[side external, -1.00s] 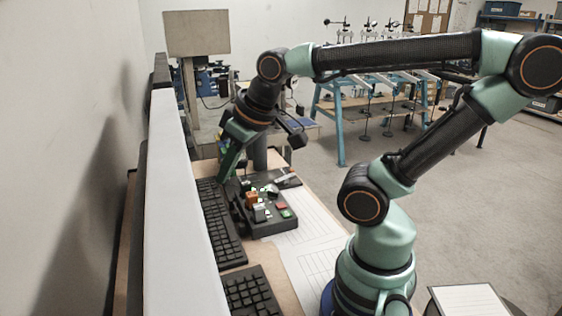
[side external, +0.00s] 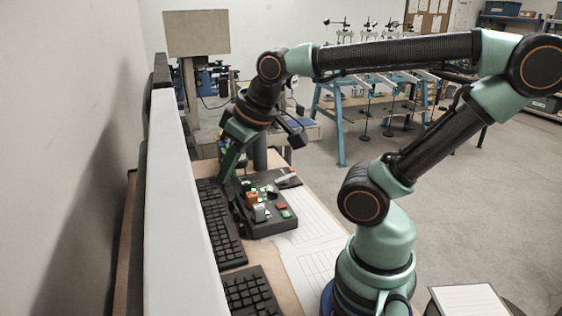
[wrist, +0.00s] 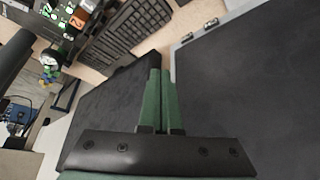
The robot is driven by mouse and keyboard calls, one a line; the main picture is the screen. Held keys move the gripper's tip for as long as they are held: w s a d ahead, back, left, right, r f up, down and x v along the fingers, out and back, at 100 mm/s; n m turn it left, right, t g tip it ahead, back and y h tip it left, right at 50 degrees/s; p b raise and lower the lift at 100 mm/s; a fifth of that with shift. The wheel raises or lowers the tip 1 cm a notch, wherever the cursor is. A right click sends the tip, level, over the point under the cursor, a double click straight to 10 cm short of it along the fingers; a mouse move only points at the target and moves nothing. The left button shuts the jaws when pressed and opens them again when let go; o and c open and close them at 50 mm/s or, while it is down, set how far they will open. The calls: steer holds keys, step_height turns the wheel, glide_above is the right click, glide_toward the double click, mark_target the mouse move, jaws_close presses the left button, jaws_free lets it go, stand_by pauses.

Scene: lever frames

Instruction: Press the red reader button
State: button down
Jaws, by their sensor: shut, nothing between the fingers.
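A dark control box (side external: 268,226) sits on the desk and carries several coloured buttons and parts. My gripper (side external: 224,174) points down at the far left of the box, above the keyboard's far end, apart from the red button. In the wrist view its green fingers (wrist: 160,75) are together with nothing between them. There an orange-red part (wrist: 80,18) shows at the upper left; I cannot tell whether it is the red button.
A black keyboard (side external: 222,226) lies left of the box, with another keyboard (side external: 250,292) nearer. A white-edged panel (side external: 180,220) borders the desk on the left. Printed sheets (side external: 312,262) lie flat to the right of the box. A dark screen-like panel (wrist: 250,80) fills the wrist view's right.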

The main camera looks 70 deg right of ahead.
steer(key=w+d+m+g, duration=0.2)
steer(key=d+m+g, duration=0.25)
steer(key=d, duration=0.25)
steer(key=m+g+y, duration=0.5)
steer(key=m+g, duration=0.2)
steer(key=m, duration=0.5)
glide_above(281, 206)
steer(key=d, duration=0.1)
step_height(281, 206, down, 10)
steer(key=shift+w, duration=0.25)
steer(key=shift+f, duration=0.15)
steer(key=shift+f, duration=4.35)
steer(key=shift+f, duration=0.4)
